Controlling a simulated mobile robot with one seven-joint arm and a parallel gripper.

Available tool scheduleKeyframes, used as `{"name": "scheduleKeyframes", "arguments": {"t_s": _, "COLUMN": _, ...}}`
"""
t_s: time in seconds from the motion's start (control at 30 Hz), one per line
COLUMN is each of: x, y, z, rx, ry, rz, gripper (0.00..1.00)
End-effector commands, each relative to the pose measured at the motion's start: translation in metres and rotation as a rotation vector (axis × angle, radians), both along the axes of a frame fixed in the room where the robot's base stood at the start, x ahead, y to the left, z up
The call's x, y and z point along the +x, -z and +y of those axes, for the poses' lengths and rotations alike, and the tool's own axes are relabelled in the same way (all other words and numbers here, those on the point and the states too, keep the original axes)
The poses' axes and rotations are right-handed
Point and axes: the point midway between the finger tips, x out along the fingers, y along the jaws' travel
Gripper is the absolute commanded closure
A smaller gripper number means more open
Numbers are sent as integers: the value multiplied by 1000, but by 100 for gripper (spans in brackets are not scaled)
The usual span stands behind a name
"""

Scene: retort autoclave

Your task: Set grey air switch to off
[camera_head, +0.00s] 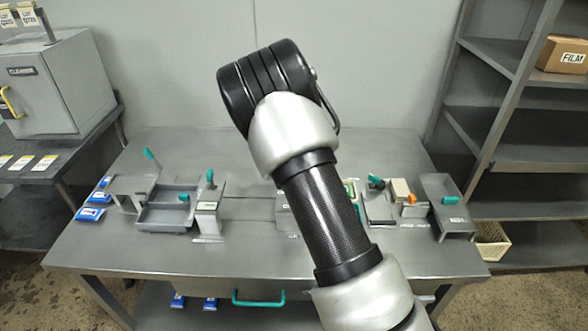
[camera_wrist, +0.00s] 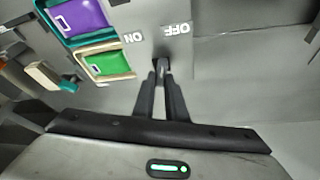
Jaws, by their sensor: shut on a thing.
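The grey air switch (camera_wrist: 162,64) is a small dark lever at the lower edge of a grey panel (camera_wrist: 172,55) in the wrist view. White ON and OFF labels stand on the panel beyond it, ON to the left and OFF to the right, both upside down in the picture. My gripper (camera_wrist: 160,75) is at the lever, its two narrow black fingers close together and shut on it. The lever shows between the two labels; its exact setting is hard to tell. In the head view my arm hides the switch and my gripper.
In the wrist view, a purple panel (camera_wrist: 78,20) and a green panel (camera_wrist: 108,63) sit left of the switch. In the head view, the metal table (camera_head: 240,262) carries a tray (camera_head: 165,213) at left and an open bin (camera_head: 447,205) at right. Shelving stands at right.

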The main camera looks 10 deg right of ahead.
Motion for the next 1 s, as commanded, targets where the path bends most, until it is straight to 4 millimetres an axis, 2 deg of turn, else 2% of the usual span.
{"name": "scheduleKeyframes", "arguments": {"t_s": 0.37, "x": 0, "y": 0, "z": 0, "rx": 1, "ry": 141, "rz": 2, "gripper": 100}}
{"name": "scheduleKeyframes", "arguments": {"t_s": 0.87, "x": -1, "y": 0, "z": 0, "rx": 2, "ry": 159, "rz": 2, "gripper": 100}}
{"name": "scheduleKeyframes", "arguments": {"t_s": 0.9, "x": -1, "y": 0, "z": 0, "rx": 2, "ry": 159, "rz": 2, "gripper": 83}}
{"name": "scheduleKeyframes", "arguments": {"t_s": 1.0, "x": 0, "y": 1, "z": 0, "rx": 1, "ry": 158, "rz": 1, "gripper": 70}}
